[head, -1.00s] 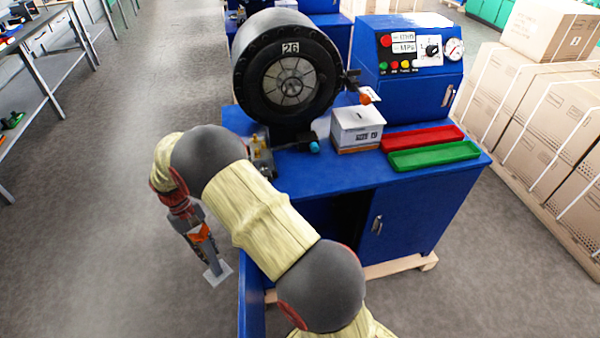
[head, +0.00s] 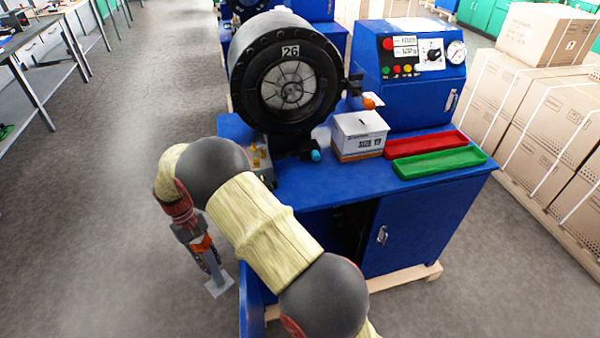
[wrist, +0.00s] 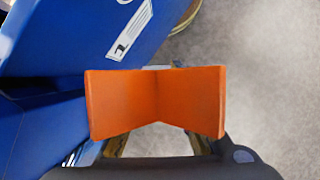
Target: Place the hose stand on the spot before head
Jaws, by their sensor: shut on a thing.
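The hose stand has an orange V-shaped top (wrist: 155,102), a grey post and a square grey base plate (head: 219,285). My gripper (head: 208,256) is shut on it below the orange top, pointing down to the left of the blue bench. The stand hangs roughly upright, apart from the bench. In the wrist view the orange V fills the middle and hides the fingertips. The head is the big black round crimper head (head: 289,92) marked 26, on the bench (head: 330,188). I cannot make out a marked spot before it; my arm covers part of the bench's front left.
A white box (head: 359,134), a red tray (head: 425,143) and a green tray (head: 440,163) sit right of the head. A blue control cabinet (head: 412,75) stands behind them. Strapped cartons (head: 540,115) stand at the right. Grey floor (head: 110,180) is clear at left.

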